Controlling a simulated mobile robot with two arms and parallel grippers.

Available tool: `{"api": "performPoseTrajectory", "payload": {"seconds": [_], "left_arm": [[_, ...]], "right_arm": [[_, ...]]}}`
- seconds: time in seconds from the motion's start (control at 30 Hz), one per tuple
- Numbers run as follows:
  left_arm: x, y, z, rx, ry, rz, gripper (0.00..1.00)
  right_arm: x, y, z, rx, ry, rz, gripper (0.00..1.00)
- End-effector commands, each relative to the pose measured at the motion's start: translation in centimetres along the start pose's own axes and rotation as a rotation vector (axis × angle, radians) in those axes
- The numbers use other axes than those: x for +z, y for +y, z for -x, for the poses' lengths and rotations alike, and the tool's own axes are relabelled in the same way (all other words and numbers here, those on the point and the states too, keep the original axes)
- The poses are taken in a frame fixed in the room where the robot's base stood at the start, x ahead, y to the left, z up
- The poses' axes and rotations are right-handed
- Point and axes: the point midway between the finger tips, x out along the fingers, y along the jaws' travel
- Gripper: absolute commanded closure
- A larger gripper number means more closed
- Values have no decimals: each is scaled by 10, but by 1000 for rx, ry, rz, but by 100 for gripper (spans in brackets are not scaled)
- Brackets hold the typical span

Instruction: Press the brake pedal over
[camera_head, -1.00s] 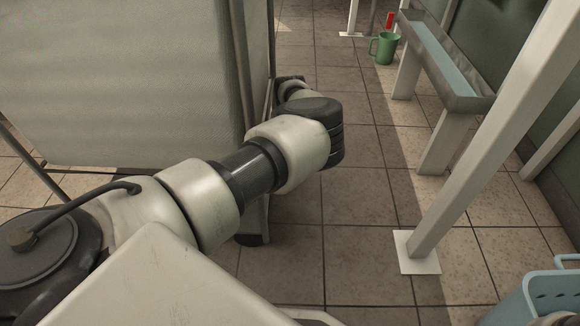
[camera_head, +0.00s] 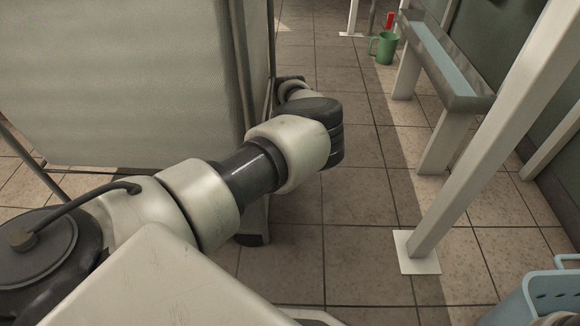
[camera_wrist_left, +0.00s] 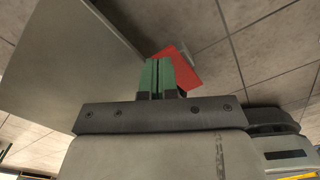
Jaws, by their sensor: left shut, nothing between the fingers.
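In the left wrist view, a flat red brake pedal (camera_wrist_left: 182,66) shows just beyond and to the right of my left gripper (camera_wrist_left: 157,62). The gripper's green fingers are shut together with nothing between them and overlap part of the pedal in the picture. I cannot tell whether they touch it. In the head view my left arm reaches in from the left, and its gripper is hidden behind the arm and the fabric screen. The pedal is not visible in the head view. My right gripper is in neither view.
A large pale fabric screen (camera_head: 120,75) stands close to my left arm. The tiled floor between is clear.

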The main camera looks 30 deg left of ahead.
Motion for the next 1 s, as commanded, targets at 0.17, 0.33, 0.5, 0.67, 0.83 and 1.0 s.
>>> {"api": "performPoseTrajectory", "payload": {"seconds": [0.17,0.33,0.5,0.67,0.83,1.0], "left_arm": [[0,0,0,0,0,0,100],[0,0,-3,0,0,0,100],[0,0,-6,0,0,0,100],[0,0,-10,0,0,0,100],[0,0,-13,0,0,0,100],[0,0,-16,0,0,0,100]], "right_arm": [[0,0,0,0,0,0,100],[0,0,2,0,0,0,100],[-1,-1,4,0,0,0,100],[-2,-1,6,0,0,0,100],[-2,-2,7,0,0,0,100],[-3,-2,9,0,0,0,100]]}}
